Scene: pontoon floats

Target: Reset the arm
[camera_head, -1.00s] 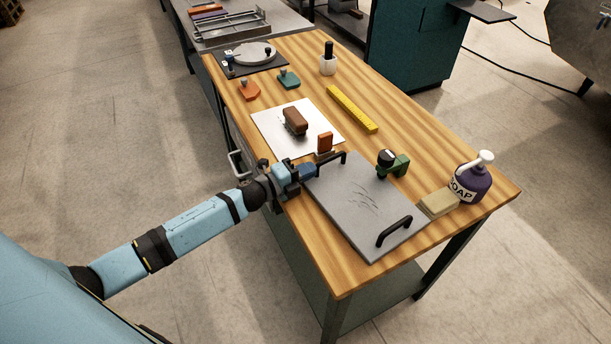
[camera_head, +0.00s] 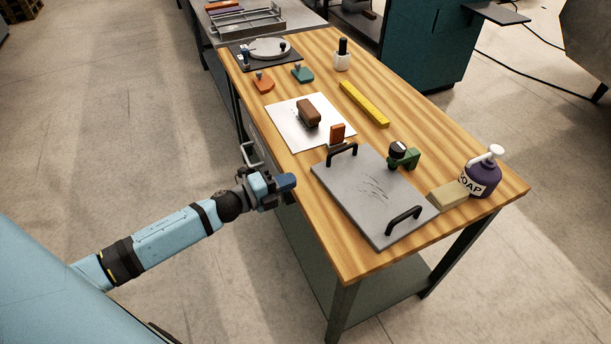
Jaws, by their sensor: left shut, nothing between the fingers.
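My left gripper (camera_head: 287,183) is at the near left edge of the wooden workbench (camera_head: 345,260), left of the grey plate. Its fingers are shut with nothing between them, and it touches nothing that I can make out. My left arm (camera_head: 170,234) comes in from the lower left, stretched toward the bench. The grey plate (camera_head: 365,205) with two black handles lies flat on the near part of the bench. My right gripper is not in view.
A soap bottle (camera_head: 483,172) and tan block (camera_head: 448,195) stand right. A metal handle (camera_head: 252,155) juts from the bench side.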

